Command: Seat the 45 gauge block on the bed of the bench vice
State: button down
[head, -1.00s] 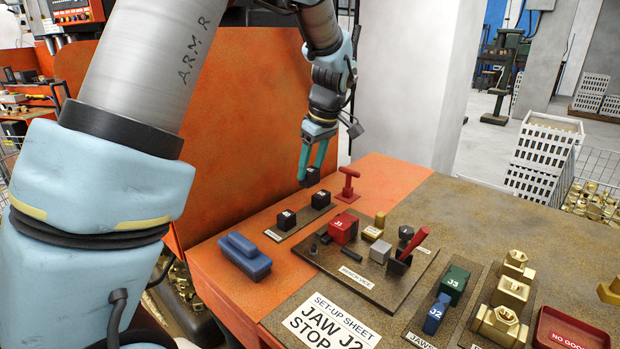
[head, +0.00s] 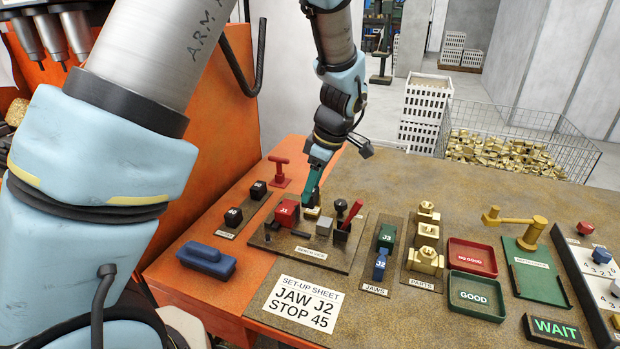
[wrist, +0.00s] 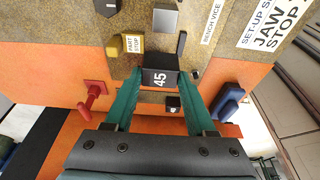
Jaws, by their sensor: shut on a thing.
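The 45 gauge block (wrist: 160,78) is black with a white "45" and sits between my gripper's two green fingers in the wrist view. My gripper (head: 309,203) is shut on it, over the bench vice (head: 288,254) just behind the red J1 jaw (head: 287,212). In the head view the block is hidden or too small to make out. The grey block (head: 324,227) of the vice stands right of J1; it also shows beyond the held block in the wrist view (wrist: 166,20). The bed below the held block is hidden, so I cannot tell whether they touch.
Two other black gauge blocks (head: 258,190) (head: 233,217) stand on their plate at left. A red T-handle (head: 279,171) stands behind them. A brass part stop (wrist: 112,46) and a red-handled lever (head: 352,212) are close to my gripper. A blue object (head: 206,261) lies front left.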

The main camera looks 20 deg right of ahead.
aim_at(315, 204)
jog(key=shift+f+b, duration=1.4)
jog(key=shift+f, duration=0.8)
jog(key=shift+f+b, duration=1.15)
jog(key=shift+f, duration=0.25)
dwell(1.4)
grip_release()
dwell(0.5)
jog(key=shift+r, duration=0.1)
jog(key=shift+r+p, duration=2.5)
jog(key=shift+r, duration=0.95)
